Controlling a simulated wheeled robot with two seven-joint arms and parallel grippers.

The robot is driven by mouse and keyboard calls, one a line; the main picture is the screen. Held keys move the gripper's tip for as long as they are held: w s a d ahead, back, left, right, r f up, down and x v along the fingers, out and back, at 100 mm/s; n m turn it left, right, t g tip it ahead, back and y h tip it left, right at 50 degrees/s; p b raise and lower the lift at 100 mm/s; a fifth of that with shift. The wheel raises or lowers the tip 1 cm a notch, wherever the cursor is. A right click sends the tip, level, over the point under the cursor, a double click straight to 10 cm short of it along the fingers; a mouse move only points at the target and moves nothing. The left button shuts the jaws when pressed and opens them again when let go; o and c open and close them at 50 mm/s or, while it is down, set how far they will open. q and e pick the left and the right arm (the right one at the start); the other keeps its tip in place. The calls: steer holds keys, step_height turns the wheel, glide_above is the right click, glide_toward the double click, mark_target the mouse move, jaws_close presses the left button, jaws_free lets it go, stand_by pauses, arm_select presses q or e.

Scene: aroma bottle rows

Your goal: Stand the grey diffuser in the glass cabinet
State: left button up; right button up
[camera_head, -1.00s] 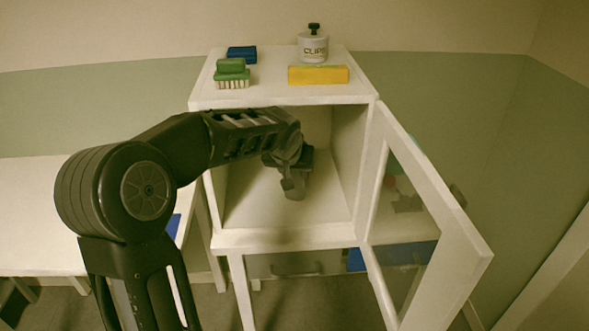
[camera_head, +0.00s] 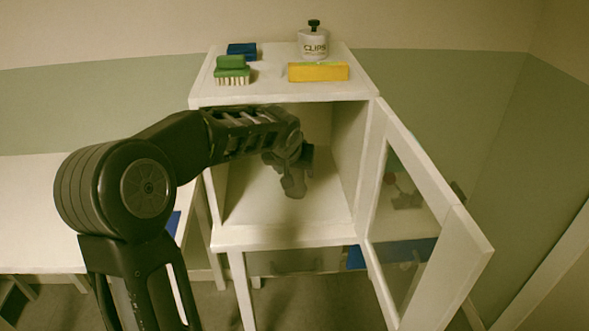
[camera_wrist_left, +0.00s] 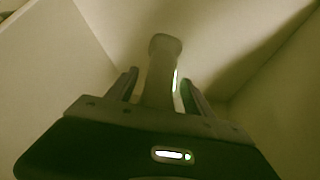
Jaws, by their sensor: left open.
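The grey diffuser (camera_wrist_left: 163,68) stands between the two fingers of my left gripper (camera_wrist_left: 160,88) in the left wrist view. The fingers are apart, with a gap showing on the diffuser's left side; on its right side I cannot tell whether it touches. In the head view my left gripper (camera_head: 292,175) is inside the white glass cabinet (camera_head: 284,239), above or at its floor. There the dark gripper and the diffuser blend together, and the diffuser's base is hidden. The cabinet's glass door (camera_head: 463,237) hangs open to the right. My right gripper is out of view.
On the cabinet top are a green brush (camera_head: 232,71), a blue block (camera_head: 242,50), a yellow block (camera_head: 318,72) and a clips jar (camera_head: 314,45). A white table (camera_head: 30,215) is at left. The cabinet's right inner side is clear.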

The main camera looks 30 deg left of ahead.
arm_select(q)
steer(key=v, duration=1.2)
steer(key=shift+r, duration=0.1)
